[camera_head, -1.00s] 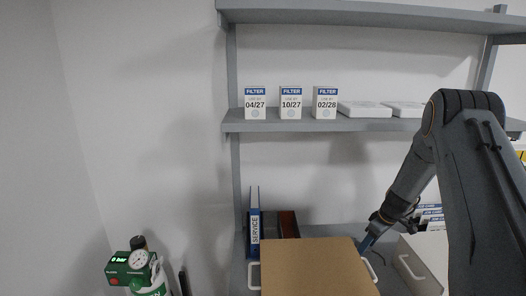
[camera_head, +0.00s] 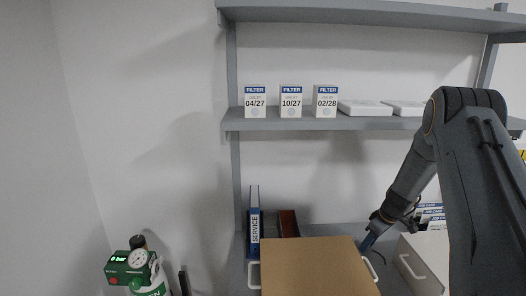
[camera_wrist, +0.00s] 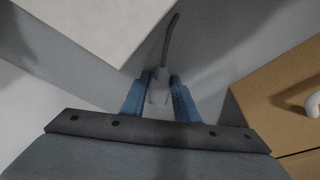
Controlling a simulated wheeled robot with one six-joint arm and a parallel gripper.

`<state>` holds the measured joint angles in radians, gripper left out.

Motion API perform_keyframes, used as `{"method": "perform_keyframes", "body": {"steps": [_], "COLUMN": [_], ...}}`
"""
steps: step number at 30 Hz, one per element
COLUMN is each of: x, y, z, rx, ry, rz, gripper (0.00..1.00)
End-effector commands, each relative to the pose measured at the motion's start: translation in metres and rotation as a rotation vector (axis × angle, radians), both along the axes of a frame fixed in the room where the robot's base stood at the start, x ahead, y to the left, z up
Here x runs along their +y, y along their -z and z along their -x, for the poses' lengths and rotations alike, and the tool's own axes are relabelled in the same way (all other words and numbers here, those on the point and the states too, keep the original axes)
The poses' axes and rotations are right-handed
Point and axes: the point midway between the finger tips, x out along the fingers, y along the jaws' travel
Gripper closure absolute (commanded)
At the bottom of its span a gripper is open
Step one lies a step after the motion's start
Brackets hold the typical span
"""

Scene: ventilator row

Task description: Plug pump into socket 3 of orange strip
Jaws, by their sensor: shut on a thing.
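My gripper (camera_wrist: 159,92) is in the wrist view, its two blue fingers shut on a pale grey plug (camera_wrist: 159,88). A dark grey cord (camera_wrist: 171,38) runs up from the plug. In the head view my gripper (camera_head: 368,243) points down between a brown-topped box and a white box, low at the shelf unit; the plug is too small or hidden to make out there. I cannot see the orange strip, its sockets or the pump in either view.
The brown-topped box (camera_head: 312,265) with white handles is close left of my gripper. A white box (camera_head: 424,262) with a handle is on the right. A blue service binder (camera_head: 254,225) stands behind. Filter boxes (camera_head: 291,103) line the shelf above. A green gas cylinder (camera_head: 150,286) with a gauge is at left.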

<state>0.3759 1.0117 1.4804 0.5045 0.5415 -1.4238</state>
Motion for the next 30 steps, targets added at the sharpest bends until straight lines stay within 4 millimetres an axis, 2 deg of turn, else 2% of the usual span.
{"method": "perform_keyframes", "body": {"steps": [21, 30], "x": [0.000, 0.000], "y": [-0.028, -0.030], "z": [0.000, 0.000], "rx": [0.000, 0.000], "ry": [0.000, 0.000], "rz": [0.000, 0.000], "gripper": [1.00, 1.00]}}
